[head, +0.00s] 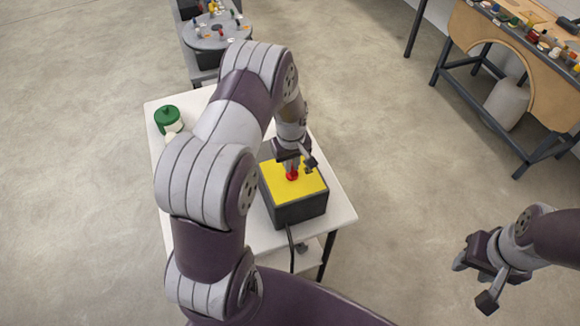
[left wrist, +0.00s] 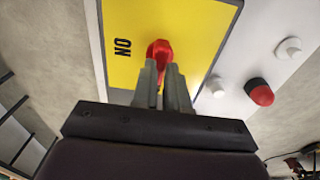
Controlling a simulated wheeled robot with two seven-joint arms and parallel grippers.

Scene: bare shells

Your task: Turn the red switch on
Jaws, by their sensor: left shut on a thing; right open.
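The red switch (head: 292,176) stands on the yellow top of a dark box (head: 300,211) on a white table. In the left wrist view the red switch (left wrist: 160,50) is at the tips of my left gripper (left wrist: 164,80), with black lettering on the yellow face to its left. My left gripper (head: 292,168) points down and is shut on the switch; its fingers hide part of the switch. My right gripper (head: 473,282) is open and empty, off to the right over the floor.
A green-lidded jar (head: 167,115) stands at the white table's (head: 342,207) far left corner. A red-and-black object (left wrist: 260,93) and white knob-like pieces (left wrist: 288,48) lie beside the box. A cluttered wooden table (head: 530,70) stands far right.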

